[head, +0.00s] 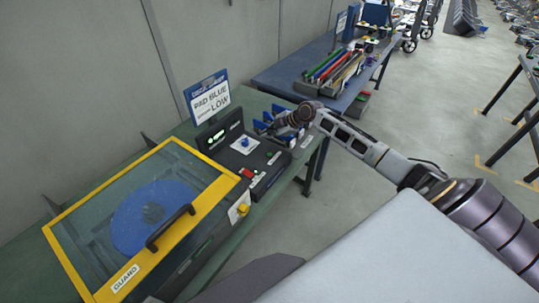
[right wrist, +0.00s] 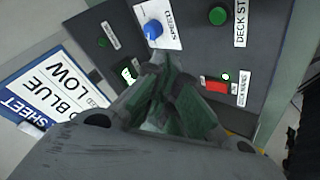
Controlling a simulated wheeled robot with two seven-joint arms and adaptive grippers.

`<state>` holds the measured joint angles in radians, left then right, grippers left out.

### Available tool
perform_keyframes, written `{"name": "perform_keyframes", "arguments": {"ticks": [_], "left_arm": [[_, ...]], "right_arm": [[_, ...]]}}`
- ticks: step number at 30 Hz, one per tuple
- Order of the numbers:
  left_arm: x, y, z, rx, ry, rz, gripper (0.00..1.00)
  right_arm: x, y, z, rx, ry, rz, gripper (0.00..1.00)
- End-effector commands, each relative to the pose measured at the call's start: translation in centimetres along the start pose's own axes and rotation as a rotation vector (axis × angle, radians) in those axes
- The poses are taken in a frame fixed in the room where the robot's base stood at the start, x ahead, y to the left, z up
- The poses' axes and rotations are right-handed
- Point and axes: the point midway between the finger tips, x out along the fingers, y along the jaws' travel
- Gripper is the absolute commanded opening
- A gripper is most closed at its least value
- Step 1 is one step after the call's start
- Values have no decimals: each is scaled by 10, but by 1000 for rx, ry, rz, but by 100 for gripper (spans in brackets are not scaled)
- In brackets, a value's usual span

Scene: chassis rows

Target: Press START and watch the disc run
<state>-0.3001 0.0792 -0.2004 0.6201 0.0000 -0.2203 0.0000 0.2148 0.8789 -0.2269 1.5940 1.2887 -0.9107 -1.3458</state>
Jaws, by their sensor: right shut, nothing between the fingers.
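The dark control box (head: 262,160) carries a blue pointer knob (head: 245,142) on a white SPEED plate, a red switch (head: 247,173) and a green button (head: 269,154). In the right wrist view the green button (right wrist: 217,15) has a partly cut-off DECK ST… label. The red switch (right wrist: 216,87) has a lit lamp beside it. My right gripper (head: 270,130) is shut and empty over the far side of the box; its fingertips (right wrist: 165,70) appear near the blue knob (right wrist: 153,30), apart from the green button. The blue disc (head: 150,215) lies under the closed clear guard (head: 205,165). My left gripper is out of view.
A sign (head: 208,97) reading PAD BLUE LOW stands behind the box. Blue holders (head: 263,122) stand beyond the box. A blue table (head: 290,75) with coloured rods is farther back.

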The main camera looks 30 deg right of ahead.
Motion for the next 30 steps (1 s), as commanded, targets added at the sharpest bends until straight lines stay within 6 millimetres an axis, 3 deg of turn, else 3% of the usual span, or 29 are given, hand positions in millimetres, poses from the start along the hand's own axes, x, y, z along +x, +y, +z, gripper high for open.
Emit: {"name": "perform_keyframes", "arguments": {"ticks": [13, 30], "left_arm": [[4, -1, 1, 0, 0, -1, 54], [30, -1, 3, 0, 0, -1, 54]], "right_arm": [[5, -4, 4, 2, 0, 0, 0], [36, -27, 26, 3, 0, -1, 0]]}}
